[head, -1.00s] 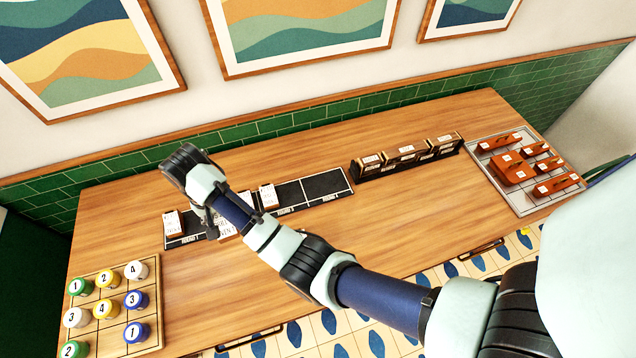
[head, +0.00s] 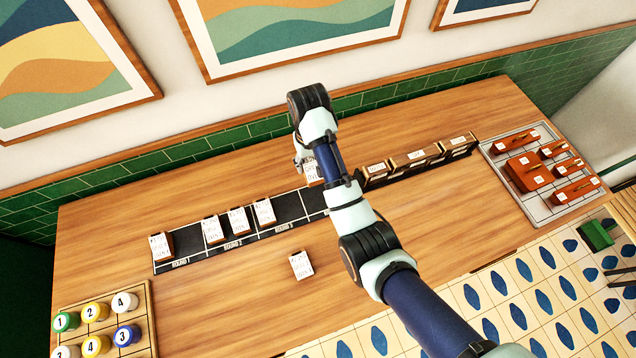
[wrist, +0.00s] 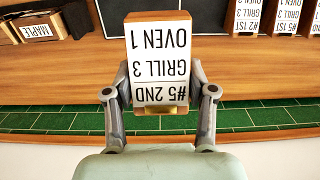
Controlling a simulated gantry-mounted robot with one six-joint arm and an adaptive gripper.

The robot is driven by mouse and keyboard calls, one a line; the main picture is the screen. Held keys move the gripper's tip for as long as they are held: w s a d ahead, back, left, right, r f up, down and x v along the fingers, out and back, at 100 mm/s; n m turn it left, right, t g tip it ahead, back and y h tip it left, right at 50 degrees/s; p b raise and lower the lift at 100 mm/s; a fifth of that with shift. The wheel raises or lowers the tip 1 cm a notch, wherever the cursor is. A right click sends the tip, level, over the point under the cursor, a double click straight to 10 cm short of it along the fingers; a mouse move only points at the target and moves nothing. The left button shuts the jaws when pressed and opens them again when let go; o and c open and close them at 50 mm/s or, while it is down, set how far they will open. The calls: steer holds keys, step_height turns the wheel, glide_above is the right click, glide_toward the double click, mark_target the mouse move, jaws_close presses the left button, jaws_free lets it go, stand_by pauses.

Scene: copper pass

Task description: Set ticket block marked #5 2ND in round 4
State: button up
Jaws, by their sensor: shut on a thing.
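My gripper (wrist: 160,95) is shut on the ticket block marked #5 2ND (wrist: 160,60). Its white face reads #5 2ND, GRILL 3, OVEN 1, upside down in the wrist view. I cannot tell whether the block touches the rail. Round 1, 2 and 3 labels show; the round 4 stretch is largely hidden by my arm. Several ticket blocks (head: 238,220) stand in the rail's left part.
A loose ticket block (head: 301,264) lies in front of the rail. A row of dark boxes (head: 418,158) stands right of my arm, one labelled MAPLE (wrist: 38,29) in the wrist view. A grey tray of orange blocks (head: 548,207) is far right; a wooden board of numbered pots (head: 142,290) is front left.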

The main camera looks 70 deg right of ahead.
mark_target(313, 195)
step_height(313, 195, down, 18)
steer(key=b, duration=0.4)
steer(key=shift+b, duration=0.3)
steer(key=shift+f, duration=0.1)
steer(key=o, duration=1.2)
steer(key=shift+o, duration=0.2)
step_height(313, 195, up, 12)
steer(key=p, duration=0.1)
steer(key=shift+r+p, duration=0.2)
steer(key=shift+p, duration=0.2)
